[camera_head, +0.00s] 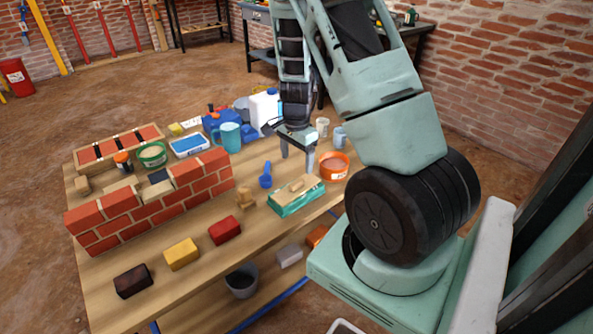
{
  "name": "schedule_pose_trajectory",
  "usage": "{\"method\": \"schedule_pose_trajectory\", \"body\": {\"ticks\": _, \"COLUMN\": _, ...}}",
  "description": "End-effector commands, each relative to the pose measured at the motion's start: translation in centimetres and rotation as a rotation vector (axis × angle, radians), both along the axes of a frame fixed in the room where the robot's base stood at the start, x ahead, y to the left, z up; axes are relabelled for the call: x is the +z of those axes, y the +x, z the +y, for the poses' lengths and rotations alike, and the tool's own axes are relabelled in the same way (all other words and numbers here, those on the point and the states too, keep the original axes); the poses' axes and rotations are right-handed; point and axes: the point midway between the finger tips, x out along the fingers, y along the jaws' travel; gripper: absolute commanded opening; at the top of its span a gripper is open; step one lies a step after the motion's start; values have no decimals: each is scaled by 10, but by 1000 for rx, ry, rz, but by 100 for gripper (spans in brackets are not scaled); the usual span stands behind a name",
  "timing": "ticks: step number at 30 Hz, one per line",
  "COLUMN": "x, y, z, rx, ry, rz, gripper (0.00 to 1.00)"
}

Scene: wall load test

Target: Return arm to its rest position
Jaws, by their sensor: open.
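My gripper (297,152) hangs from my arm above the right back part of the wooden table, with its fingers pointing down. The two fingers are apart and nothing shows between them. An orange tub (334,166) stands to the right of the fingers. My arm reaches in from the upper right and hides part of the table's back right corner.
A small brick wall (150,212) stands on the table (210,278) at left. Dark (133,281), yellow (181,254) and red (225,230) blocks lie in front. A blue scoop (265,176), a teal mug (229,137) and a white-and-blue jug (265,108) stand nearby. A bucket (242,281) is below.

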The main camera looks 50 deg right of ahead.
Motion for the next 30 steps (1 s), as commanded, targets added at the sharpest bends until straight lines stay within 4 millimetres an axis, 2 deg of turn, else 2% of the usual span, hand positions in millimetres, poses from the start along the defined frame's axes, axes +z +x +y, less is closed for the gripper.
{"method": "schedule_pose_trajectory", "body": {"ticks": 1, "x": 16, "y": 1, "z": 0, "rx": 1, "ry": -3, "rz": -5, "gripper": 77}}
{"method": "schedule_pose_trajectory", "body": {"ticks": 3, "x": 32, "y": 1, "z": 0, "rx": 2, "ry": -3, "rz": -4, "gripper": 77}}
{"method": "schedule_pose_trajectory", "body": {"ticks": 9, "x": 65, "y": 1, "z": 0, "rx": 1, "ry": 0, "rz": -3, "gripper": 77}}
{"method": "schedule_pose_trajectory", "body": {"ticks": 15, "x": 80, "y": 0, "z": 0, "rx": 0, "ry": 0, "rz": 0, "gripper": 77}}
{"method": "schedule_pose_trajectory", "body": {"ticks": 23, "x": 81, "y": 0, "z": 0, "rx": 1, "ry": 1, "rz": 0, "gripper": 77}}
{"method": "schedule_pose_trajectory", "body": {"ticks": 26, "x": 87, "y": 5, "z": 13, "rx": 46, "ry": 10, "rz": -6, "gripper": 77}}
{"method": "schedule_pose_trajectory", "body": {"ticks": 29, "x": 100, "y": 15, "z": 50, "rx": 185, "ry": 38, "rz": -19, "gripper": 77}}
{"method": "schedule_pose_trajectory", "body": {"ticks": 30, "x": 108, "y": 19, "z": 72, "rx": 268, "ry": 53, "rz": -26, "gripper": 77}}
